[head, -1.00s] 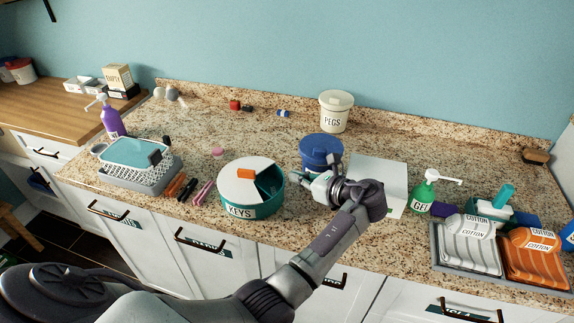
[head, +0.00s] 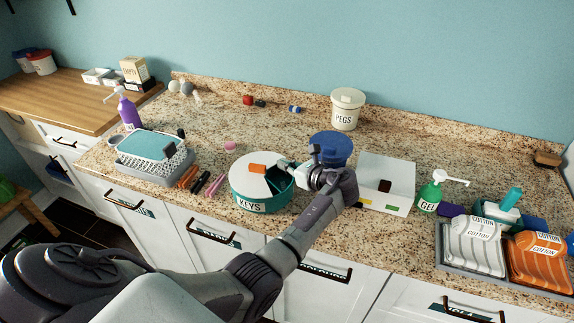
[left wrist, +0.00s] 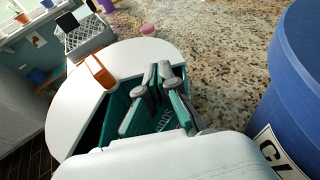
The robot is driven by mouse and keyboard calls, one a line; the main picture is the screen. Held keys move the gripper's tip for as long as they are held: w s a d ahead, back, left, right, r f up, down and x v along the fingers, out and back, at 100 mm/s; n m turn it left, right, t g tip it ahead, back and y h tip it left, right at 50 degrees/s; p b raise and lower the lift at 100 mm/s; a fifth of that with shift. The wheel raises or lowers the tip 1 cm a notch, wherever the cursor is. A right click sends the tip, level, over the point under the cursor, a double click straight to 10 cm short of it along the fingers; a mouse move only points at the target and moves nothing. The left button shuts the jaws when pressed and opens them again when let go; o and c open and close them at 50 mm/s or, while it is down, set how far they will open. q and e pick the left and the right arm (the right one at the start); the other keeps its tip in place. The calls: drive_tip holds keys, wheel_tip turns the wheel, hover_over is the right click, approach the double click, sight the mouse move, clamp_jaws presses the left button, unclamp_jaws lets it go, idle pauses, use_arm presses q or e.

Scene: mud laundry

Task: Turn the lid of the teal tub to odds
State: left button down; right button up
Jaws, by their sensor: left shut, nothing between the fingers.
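The teal tub (head: 262,203) stands on the counter, with KEYS on its front label. Its white lid (head: 249,181) has an orange tab (head: 258,169) and a wedge-shaped opening on the right. The left wrist view also shows the lid (left wrist: 75,107), the orange tab (left wrist: 99,72) and teal inner walls in the opening. My left gripper (head: 283,164) is over the tub's right part, by the opening. Its fingers (left wrist: 163,74) are shut and empty, apart from the orange tab. My arm hides part of the tub's right side. My right gripper is not in view.
A blue tub (head: 330,147) stands close right of my left gripper. A white board (head: 390,172) with coloured patches lies further right. Pens and a grey basket (head: 152,162) are on the left.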

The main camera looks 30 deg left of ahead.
use_arm(q)
drive_tip(key=shift+w+a+r+p, duration=0.3)
drive_tip(key=shift+w+a+p, duration=0.15)
drive_tip(key=shift+a+p, duration=0.55)
drive_tip(key=shift+w+a+p, duration=0.1)
drive_tip(key=shift+a+p, duration=0.05)
drive_tip(key=shift+p, duration=0.2)
drive_tip(key=shift+a+f, duration=0.15)
drive_tip(key=shift+f, duration=0.15)
wheel_tip(320, 180, up, 10)
